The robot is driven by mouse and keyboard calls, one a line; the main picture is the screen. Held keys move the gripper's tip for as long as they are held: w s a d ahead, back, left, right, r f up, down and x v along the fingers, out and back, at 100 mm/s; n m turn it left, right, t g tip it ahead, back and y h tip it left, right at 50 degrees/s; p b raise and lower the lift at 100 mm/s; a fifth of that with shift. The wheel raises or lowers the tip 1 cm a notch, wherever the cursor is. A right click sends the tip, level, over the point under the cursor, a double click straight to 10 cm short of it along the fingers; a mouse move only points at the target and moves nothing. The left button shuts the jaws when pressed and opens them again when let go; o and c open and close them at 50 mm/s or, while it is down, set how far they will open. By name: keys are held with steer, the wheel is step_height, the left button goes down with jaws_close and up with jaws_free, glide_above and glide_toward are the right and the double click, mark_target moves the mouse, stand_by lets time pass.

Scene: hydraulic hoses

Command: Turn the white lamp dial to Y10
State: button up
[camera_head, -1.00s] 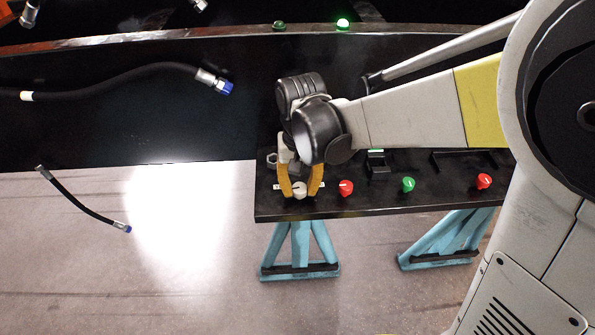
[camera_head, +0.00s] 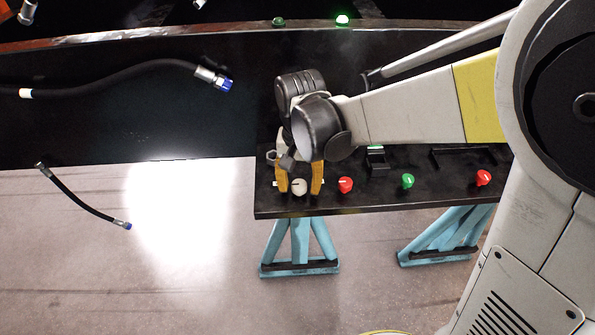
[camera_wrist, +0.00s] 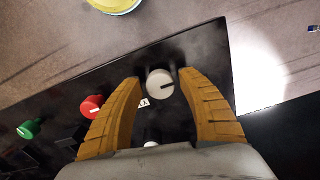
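The white dial (camera_head: 299,187) sits at the left end of the black panel's front edge. It also shows in the wrist view (camera_wrist: 160,84), with a dark pointer line toward the right of that picture. A small white label with dark lettering (camera_wrist: 143,103) is beside it, partly hidden; I cannot read it in full. My gripper (camera_head: 300,184) is over the dial with its two yellow-orange fingers spread. In the wrist view my gripper (camera_wrist: 163,85) shows a finger on each side of the dial, with visible gaps, so it is open and not touching the dial.
A red dial (camera_head: 345,185), a green dial (camera_head: 407,181) and another red dial (camera_head: 484,178) stand to the right along the black panel (camera_head: 375,205). A green lamp (camera_head: 342,20) is lit at the back; another lamp (camera_head: 279,22) beside it is dark. Hoses lie at left.

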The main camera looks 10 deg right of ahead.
mark_target(300, 184)
steer(key=shift+r, duration=0.1)
step_height(300, 184, up, 12)
stand_by(0.6)
steer(key=s+d+f+n+t+b, duration=0.1)
steer(key=s+d+f+t+b, duration=0.1)
steer(key=s+d, duration=0.3)
steer(key=s+d+f+n+t+b, duration=0.1)
steer(key=s+d+f+t, duration=0.2)
steer(key=s+d+t, duration=0.2)
steer(key=d, duration=0.3)
steer(key=shift+s+d+f+b, duration=0.25)
steer(key=shift+s+f+b, duration=0.05)
steer(key=shift+s+b, duration=0.1)
stand_by(1.3)
